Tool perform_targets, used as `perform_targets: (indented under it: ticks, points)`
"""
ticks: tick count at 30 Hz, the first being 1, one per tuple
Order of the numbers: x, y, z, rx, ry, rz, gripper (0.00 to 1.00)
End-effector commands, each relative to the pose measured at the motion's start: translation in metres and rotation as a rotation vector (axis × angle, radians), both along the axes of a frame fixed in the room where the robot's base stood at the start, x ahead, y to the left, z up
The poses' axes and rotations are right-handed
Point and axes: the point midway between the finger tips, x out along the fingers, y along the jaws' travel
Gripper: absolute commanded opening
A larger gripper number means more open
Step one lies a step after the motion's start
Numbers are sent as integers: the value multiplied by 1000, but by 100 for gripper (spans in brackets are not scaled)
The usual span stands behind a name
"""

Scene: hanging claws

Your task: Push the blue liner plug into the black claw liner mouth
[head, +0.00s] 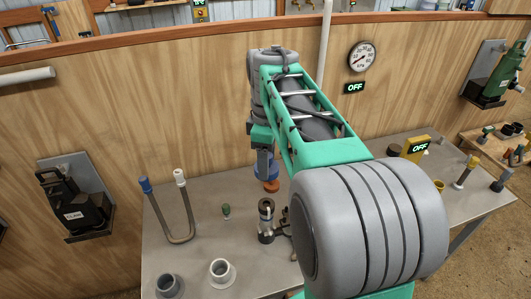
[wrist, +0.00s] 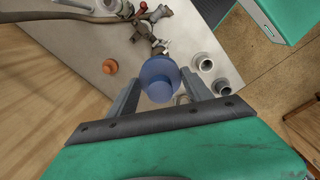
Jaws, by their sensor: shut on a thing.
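My gripper (wrist: 161,92) is shut on the blue liner plug (wrist: 158,70), a round translucent blue piece between its two fingers. In the head view the plug (head: 266,168) is held upright in the air above the bench, at the end of my arm. A metal cylinder with a dark lower part (head: 266,218) stands on the bench below it, joined to the claw fittings (head: 285,226); the plug is apart from it. In the wrist view the claw fittings (wrist: 152,20) lie beyond the plug. I cannot make out the black liner mouth; the plug may cover it in the wrist view.
A wooden wall is behind.

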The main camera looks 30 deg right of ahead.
Motion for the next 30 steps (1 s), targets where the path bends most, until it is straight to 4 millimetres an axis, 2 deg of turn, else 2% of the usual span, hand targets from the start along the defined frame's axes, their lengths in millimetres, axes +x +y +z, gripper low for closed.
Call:
perform_targets:
  ticks: [8,30]
  points:
    - [0,0,-9,0,0,1,19]
    - [0,0,-94,0,0,2,19]
